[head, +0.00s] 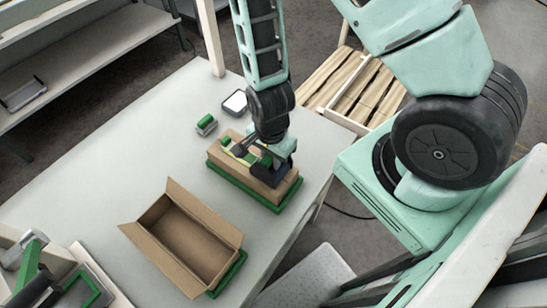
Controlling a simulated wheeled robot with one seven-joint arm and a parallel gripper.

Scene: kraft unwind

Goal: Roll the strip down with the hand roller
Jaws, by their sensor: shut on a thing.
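A closed cardboard box (283,189) sits in a green tray (238,188) on the table. My gripper (256,158) is over the top of this box, pointing down. It is shut on what seems to be the hand roller, small and mostly hidden by the fingers. A bit of green (226,141) shows at the left end of the box top. A pale yellow-green patch beside the fingers may be the strip. I cannot tell whether the roller touches the strip.
An open empty cardboard box (185,232) stands in front on another green tray (236,268). A small green and grey object (206,124) and a white-topped pad (235,103) lie behind. A green-handled tool (32,262) is at lower left. The table's left part is clear.

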